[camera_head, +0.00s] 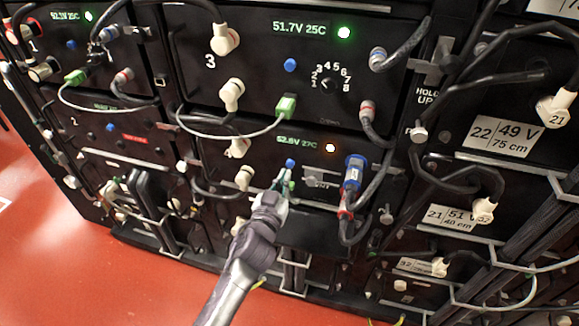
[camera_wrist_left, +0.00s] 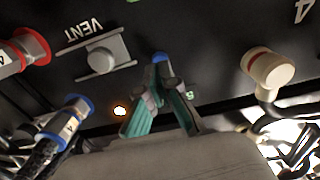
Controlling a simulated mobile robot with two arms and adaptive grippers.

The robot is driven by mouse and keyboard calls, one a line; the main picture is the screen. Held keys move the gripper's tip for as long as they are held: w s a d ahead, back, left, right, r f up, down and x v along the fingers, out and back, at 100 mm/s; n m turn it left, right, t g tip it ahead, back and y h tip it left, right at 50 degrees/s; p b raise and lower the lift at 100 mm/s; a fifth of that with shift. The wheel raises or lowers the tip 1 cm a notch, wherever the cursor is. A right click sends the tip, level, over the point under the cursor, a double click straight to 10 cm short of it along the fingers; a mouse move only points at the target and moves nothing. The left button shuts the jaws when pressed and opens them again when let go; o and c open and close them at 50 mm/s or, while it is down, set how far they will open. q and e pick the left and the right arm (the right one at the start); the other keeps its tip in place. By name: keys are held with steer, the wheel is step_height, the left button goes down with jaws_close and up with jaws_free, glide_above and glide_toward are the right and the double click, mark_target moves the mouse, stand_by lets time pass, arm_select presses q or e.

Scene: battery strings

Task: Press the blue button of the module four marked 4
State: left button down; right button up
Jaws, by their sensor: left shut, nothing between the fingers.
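My right gripper is not in view.
A blue connector (camera_head: 354,172) with a cable stands right of the button. A VENT knob (camera_wrist_left: 101,60) and a white plug (camera_wrist_left: 267,69) flank the fingers. Module 3 (camera_head: 255,65) has its own blue button (camera_head: 290,65). The red floor (camera_head: 110,265) is clear at left.

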arm_select(q)
steer(key=shift+b+x, duration=0.65)
steer(key=shift+x, duration=1)
steer(key=shift+p+v, duration=0.65)
steer(key=shift+v, duration=0.6)
steer(key=p, duration=0.2)
glide_toward(289, 166)
steer(key=shift+r, duration=0.1)
